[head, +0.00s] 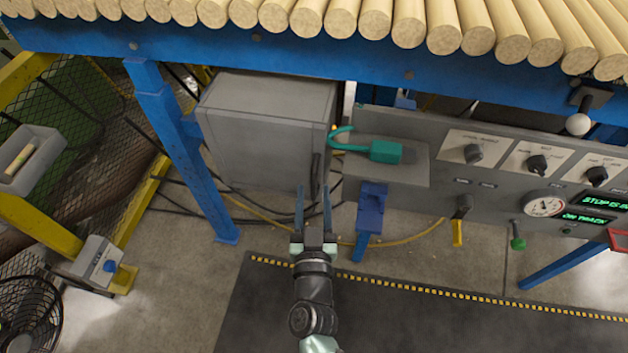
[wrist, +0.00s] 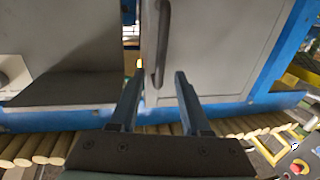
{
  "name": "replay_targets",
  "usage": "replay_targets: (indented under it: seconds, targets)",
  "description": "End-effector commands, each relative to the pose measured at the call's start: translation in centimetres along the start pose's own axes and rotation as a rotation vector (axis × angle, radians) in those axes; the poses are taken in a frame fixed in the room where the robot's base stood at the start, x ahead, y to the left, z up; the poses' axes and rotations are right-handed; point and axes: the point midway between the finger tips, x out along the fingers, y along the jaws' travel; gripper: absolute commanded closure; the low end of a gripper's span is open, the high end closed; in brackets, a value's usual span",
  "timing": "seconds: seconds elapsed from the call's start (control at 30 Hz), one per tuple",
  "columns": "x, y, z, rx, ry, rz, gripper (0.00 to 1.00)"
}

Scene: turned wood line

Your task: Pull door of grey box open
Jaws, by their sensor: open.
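The grey box (head: 255,140) hangs under the blue beam, left of the control panel. Its door (head: 250,155) looks shut. A dark upright handle (head: 316,175) sits near the door's right edge. In the wrist view, which looks upside down, the door (wrist: 215,50) and handle (wrist: 163,45) also show. My gripper (head: 313,190) is open and empty, just in front of the handle. In the wrist view the handle lies between the lines of the two fingers (wrist: 160,80), beyond their tips. I cannot tell whether they touch it.
A control panel (head: 450,195) with knobs, a gauge and a teal padlock (head: 385,151) stands close on the right. A blue leg (head: 185,150) stands left of the box. Logs (head: 410,25) lie above. Cables hang below the box. The floor in front is clear.

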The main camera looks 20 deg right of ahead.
Motion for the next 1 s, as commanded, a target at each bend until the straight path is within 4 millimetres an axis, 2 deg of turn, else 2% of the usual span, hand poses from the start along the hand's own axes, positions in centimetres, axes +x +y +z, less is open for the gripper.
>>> replay_targets:
  seconds: [0.1,0.3,0.67,0.93,1.0]
  targets:
    - [2.1,0.0,0.1,0.001,0.002,0.0,0.53]
    - [3.9,0.0,0.1,0.0,0.0,0.001,0.53]
    - [4.3,0.0,0.0,0.0,0.0,0.0,0.53]
    - [4.3,0.0,0.0,0.0,0.0,0.0,1.0]
    - [4.3,0.0,0.0,0.0,0.0,0.0,1.0]
